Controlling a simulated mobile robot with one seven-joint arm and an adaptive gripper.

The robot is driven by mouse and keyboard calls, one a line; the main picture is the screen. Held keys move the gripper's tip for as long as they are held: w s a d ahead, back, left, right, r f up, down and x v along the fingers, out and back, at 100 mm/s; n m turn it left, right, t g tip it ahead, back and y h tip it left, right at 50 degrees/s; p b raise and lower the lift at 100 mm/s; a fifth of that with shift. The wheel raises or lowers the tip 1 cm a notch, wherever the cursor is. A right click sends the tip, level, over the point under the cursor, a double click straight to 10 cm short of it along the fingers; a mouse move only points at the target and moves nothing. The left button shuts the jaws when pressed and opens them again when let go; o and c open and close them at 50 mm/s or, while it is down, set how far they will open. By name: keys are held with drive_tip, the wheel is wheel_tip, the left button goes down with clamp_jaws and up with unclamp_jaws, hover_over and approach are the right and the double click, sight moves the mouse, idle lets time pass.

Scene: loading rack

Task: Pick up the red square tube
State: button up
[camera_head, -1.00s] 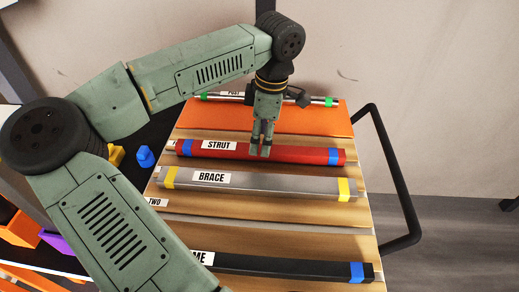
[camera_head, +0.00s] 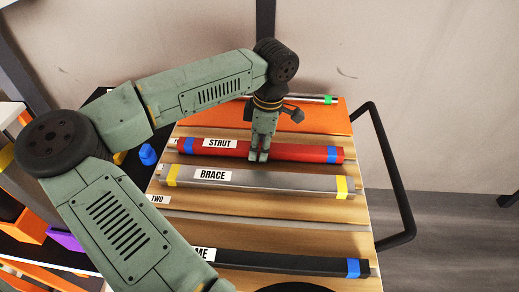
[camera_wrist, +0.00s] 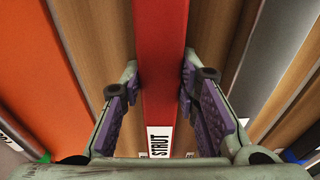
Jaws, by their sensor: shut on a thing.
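The red square tube (camera_head: 305,153) lies across the rack, with blue bands near both ends and a white STRUT label left of its middle. My gripper (camera_head: 258,157) points down at the tube near its middle and is shut on it. In the wrist view the red tube (camera_wrist: 160,50) runs between the two purple-padded fingers of my gripper (camera_wrist: 161,88), one on each side. The STRUT label shows between the fingers. The tube appears to be still at rack level.
A grey BRACE tube (camera_head: 270,182) with yellow bands lies in front. A black tube (camera_head: 285,264) lies nearer. An orange panel (camera_head: 320,118) and a thin silver tube (camera_head: 318,98) are behind. A black handle rail (camera_head: 392,175) stands at right. Wooden strips lie between the tubes.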

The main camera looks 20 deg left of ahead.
clamp_jaws()
drive_tip(key=shift+r, duration=0.15)
idle(0.4)
